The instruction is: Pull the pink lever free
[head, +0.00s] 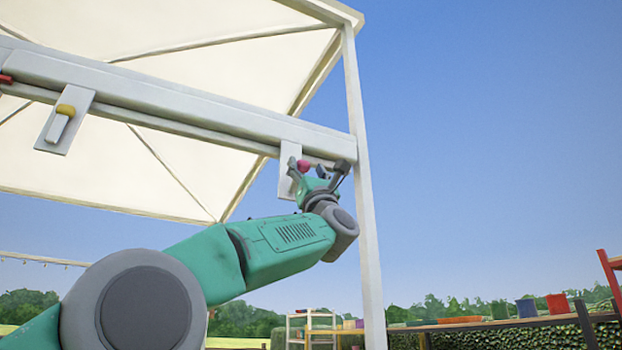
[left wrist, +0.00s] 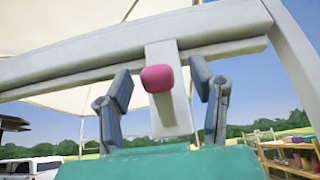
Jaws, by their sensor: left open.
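The pink lever (head: 304,166) is on a pale plate (head: 288,182) fixed to the overhead beam, near the right post. In the left wrist view the pink lever (left wrist: 157,78) points toward the camera, centred between the fingers. My left gripper (head: 318,168) is raised to it and open, with one finger on each side. In the left wrist view the left gripper (left wrist: 160,92) shows clear gaps between both fingers and the lever. The fingers partly hide the lever's surroundings in the head view. My right gripper is not in view.
A yellow lever (head: 66,110) sits on another plate further left on the beam (head: 200,115), with a red one (head: 5,79) at the left edge. A white post (head: 362,200) stands just right of my gripper. Shelves and pots are far below.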

